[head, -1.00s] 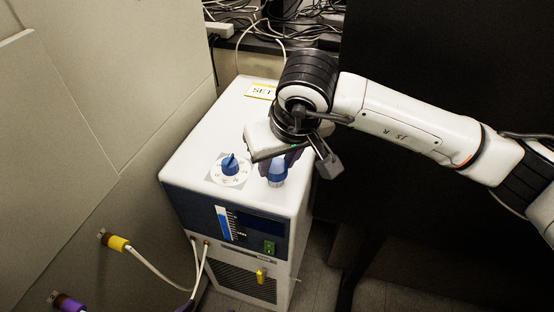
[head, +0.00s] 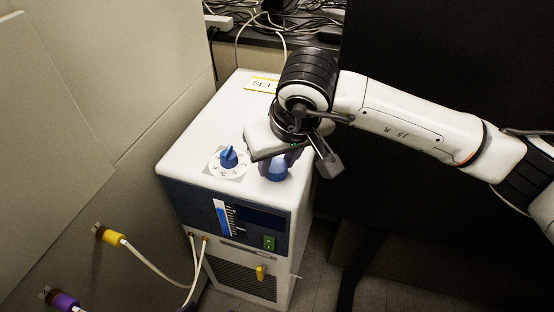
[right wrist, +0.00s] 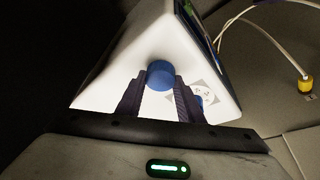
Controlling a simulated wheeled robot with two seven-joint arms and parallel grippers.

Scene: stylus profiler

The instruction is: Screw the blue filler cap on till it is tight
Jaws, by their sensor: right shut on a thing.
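The blue filler cap (head: 278,170) sits on top of the white chiller box (head: 200,140), near its front right. My right gripper (head: 280,160) comes down over it from above and is shut on it. In the right wrist view the cap (right wrist: 160,75) shows as a round blue disc between the two dark fingers of the gripper (right wrist: 160,95). The cap's underside and thread are hidden, so I cannot tell how far it is screwed on. My left gripper is not in view.
A blue pointed dial (head: 228,157) on a white scale stands left of the cap. The front has a level gauge (head: 222,217), a green switch (head: 269,243) and a yellow valve (head: 261,273). Hoses run to a yellow connector (head: 108,235) and a purple one (head: 63,301). Walls stand close on both sides.

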